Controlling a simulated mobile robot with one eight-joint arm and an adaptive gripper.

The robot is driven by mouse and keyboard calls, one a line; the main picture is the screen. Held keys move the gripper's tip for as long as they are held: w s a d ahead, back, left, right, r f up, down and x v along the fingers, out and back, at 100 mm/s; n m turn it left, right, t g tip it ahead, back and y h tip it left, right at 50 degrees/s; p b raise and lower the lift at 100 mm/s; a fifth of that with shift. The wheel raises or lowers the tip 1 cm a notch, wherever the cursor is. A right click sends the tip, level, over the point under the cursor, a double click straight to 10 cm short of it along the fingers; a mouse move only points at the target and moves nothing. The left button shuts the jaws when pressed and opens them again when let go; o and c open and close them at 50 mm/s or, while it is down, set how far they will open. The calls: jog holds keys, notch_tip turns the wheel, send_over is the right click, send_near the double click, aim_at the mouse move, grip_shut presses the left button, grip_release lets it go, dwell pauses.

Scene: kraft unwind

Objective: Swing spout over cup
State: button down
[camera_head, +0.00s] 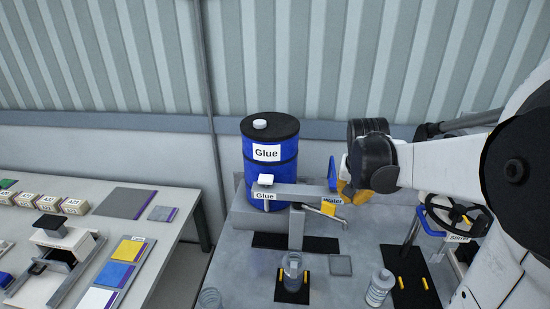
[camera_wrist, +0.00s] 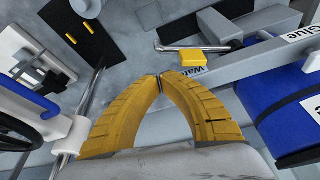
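A clear cup (camera_head: 292,266) stands on a small black mat (camera_head: 291,293) in front of the station's post. The grey overhead beam (camera_head: 300,190) carries a "Glue" label and a "Water" label. A thin metal spout (camera_head: 338,219) with a yellow grip (camera_head: 328,208) sits below the "Water" end, to the right of the cup. In the wrist view the spout (camera_wrist: 180,48) and its yellow block (camera_wrist: 190,61) lie just beyond my fingertips. My gripper (camera_wrist: 160,76) has its yellow fingertips together with nothing visible between them, apart from the spout. My gripper (camera_head: 347,191) is beside the "Water" end in the head view.
A blue "Glue" drum (camera_head: 270,160) stands behind the beam. A second clear container (camera_head: 380,287) is at the front right, near a black plate with yellow pegs (camera_head: 424,283). A handwheel (camera_head: 455,215) is at right. A side table (camera_head: 160,232) with coloured pads is left.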

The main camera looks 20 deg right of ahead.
aim_at(323, 213)
jog(key=shift+d, duration=0.15)
jog(key=shift+f, duration=0.1)
jog(key=b+x, duration=0.2)
jog(key=x, duration=0.7)
jog(key=shift+d+f, duration=0.15)
jog(key=shift+f, duration=0.2)
